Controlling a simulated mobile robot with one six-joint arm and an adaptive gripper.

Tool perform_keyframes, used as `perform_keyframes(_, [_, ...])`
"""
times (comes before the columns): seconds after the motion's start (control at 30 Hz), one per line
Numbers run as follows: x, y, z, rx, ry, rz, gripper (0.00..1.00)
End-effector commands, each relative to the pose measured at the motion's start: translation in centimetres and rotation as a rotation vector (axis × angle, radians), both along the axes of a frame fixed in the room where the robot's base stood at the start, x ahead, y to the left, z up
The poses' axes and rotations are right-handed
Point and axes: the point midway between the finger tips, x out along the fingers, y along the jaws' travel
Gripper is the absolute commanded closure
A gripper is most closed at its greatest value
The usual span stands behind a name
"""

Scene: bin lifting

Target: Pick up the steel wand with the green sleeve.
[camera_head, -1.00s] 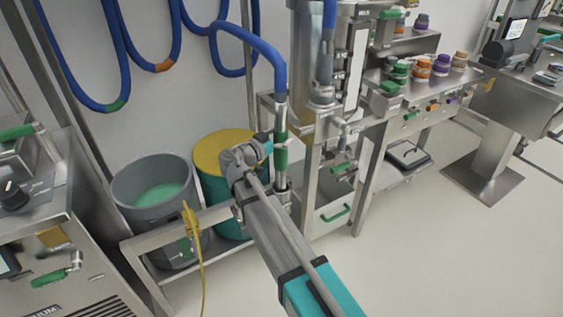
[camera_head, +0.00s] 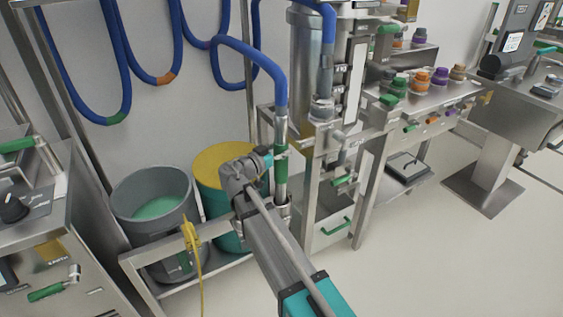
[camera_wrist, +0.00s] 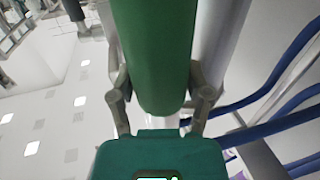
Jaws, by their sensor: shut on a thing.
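The steel wand with the green sleeve (camera_head: 281,171) stands upright in the head view, with a blue hose (camera_head: 281,90) running from its top. Its lower end is at a metal holder (camera_head: 284,204) on the frame; whether it is seated there is hard to tell. My gripper (camera_head: 273,157) is at the wand from the left. In the wrist view the green sleeve (camera_wrist: 155,50) fills the upper middle, between the two fingers of my gripper (camera_wrist: 160,88), which is shut on it. The fingertips are partly hidden behind the sleeve.
A grey bin (camera_head: 125,198) with green contents and a yellow-lidded teal drum (camera_head: 222,162) stand left of my arm. A steel frame and a bench (camera_head: 440,105) with coloured caps are on the right. Blue hoses hang behind. Floor at lower right is clear.

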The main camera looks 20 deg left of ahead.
Motion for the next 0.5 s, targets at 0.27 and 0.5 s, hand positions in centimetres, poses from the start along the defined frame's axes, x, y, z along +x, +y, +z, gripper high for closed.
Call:
perform_keyframes(0.27, [0.0,0.0,0.7,0.000,-0.001,0.000,0.97])
perform_keyframes(0.5, [0.0,0.0,2.4,0.000,-0.001,0.000,0.97])
